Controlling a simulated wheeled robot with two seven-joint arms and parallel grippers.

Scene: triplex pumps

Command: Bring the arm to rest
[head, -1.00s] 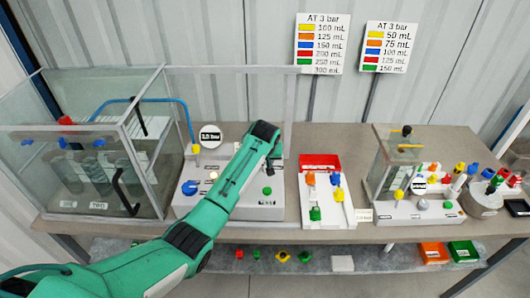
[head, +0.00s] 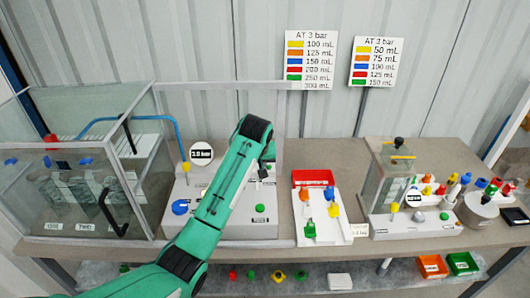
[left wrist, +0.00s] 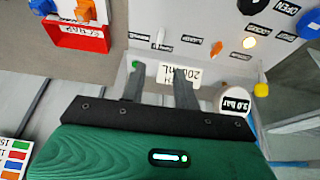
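My left arm, green with black joints, reaches up from the bottom left in the head view, and its hand (head: 262,143) is over the back of the white pump console (head: 272,229). The arm hides the fingers there and part of the console. In the left wrist view, my left gripper (left wrist: 158,70) has two grey fingers spread apart with nothing held between them. A mL label plate (left wrist: 179,74) shows behind the fingers, and the round gauge (left wrist: 235,101) is to their right. My right gripper is in neither view.
A glass tank (head: 85,228) stands left of the arm. A red bin (head: 314,178) and a white tray (head: 331,232) with coloured parts lie to its right. A second pump unit (head: 416,226) is farther right. Two volume signs (head: 310,60) stand behind the bench.

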